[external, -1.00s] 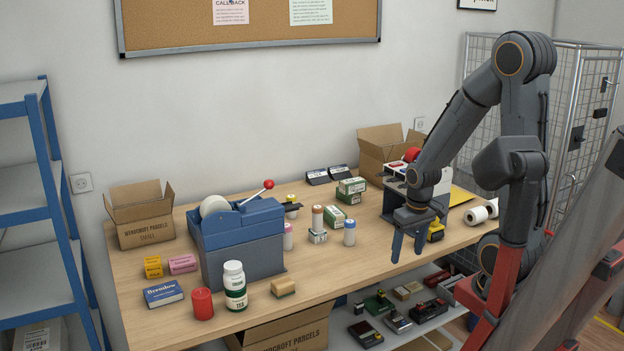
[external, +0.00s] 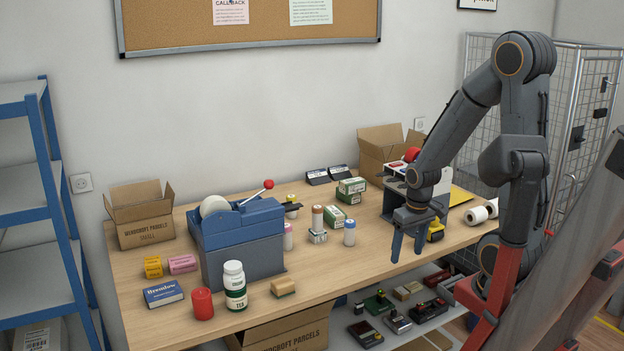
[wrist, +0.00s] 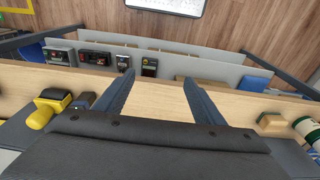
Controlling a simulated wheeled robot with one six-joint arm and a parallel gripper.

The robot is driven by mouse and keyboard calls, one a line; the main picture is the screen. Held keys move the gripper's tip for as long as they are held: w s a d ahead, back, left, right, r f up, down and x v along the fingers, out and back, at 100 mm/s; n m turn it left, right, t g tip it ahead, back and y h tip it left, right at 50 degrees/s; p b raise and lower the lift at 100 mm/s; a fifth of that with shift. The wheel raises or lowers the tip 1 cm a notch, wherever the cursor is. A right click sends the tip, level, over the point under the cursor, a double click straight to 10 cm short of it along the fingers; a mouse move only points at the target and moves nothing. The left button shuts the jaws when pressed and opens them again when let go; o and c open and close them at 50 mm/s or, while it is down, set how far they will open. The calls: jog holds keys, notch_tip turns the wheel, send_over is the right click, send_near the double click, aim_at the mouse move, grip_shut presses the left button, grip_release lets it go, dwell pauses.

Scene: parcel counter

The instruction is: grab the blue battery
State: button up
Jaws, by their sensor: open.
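My gripper (external: 408,256) is open and empty, with its fingers pointing down near the front edge of the counter. In the wrist view the two fingers (wrist: 158,83) are spread wide with bare counter between them. A small dark blue-grey block (wrist: 82,101), possibly the blue battery, is on the counter left of the fingers, beside a yellow and black item (wrist: 50,108). The yellow item also shows just right of my gripper in the external view (external: 436,231). The dark block is not clear there. I cannot tell any blue battery for certain.
The shelf below holds several dark devices (external: 366,334) and a blue thing (wrist: 256,83) partly cut off by the counter edge. A blue tape dispenser (external: 238,241), a white bottle (external: 234,285) and a blue-capped bottle (external: 349,232) stand farther left.

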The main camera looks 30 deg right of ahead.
jog(key=c, duration=0.6)
jog(key=w+d+m, duration=0.3)
jog(key=d+m, duration=0.2)
jog(key=w+d+r+m+g+p, duration=0.1)
jog(key=w+d+m, duration=0.3)
jog(key=d+m, duration=0.1)
jog(key=w+d+r+m+p, duration=0.1)
jog(key=w+d+m, duration=0.3)
jog(key=d, duration=0.3)
jog(key=shift+d+m, duration=0.15)
jog(key=shift+m, duration=0.75)
jog(key=shift+w+d+f, duration=0.1)
jog(key=shift+d+f, duration=0.05)
jog(key=shift+f, duration=0.1)
jog(key=shift+w+a+f+p, duration=0.15)
jog(key=shift+f+p, duration=0.4)
jog(key=shift+f, duration=0.7)
jog(key=shift+w+f+p, duration=0.1)
jog(key=shift+f+p, duration=0.5)
jog(key=shift+f, duration=0.65)
jog(key=shift+w+a+f+p, duration=0.15)
jog(key=shift+f+p, duration=0.4)
jog(key=shift+f, duration=0.7)
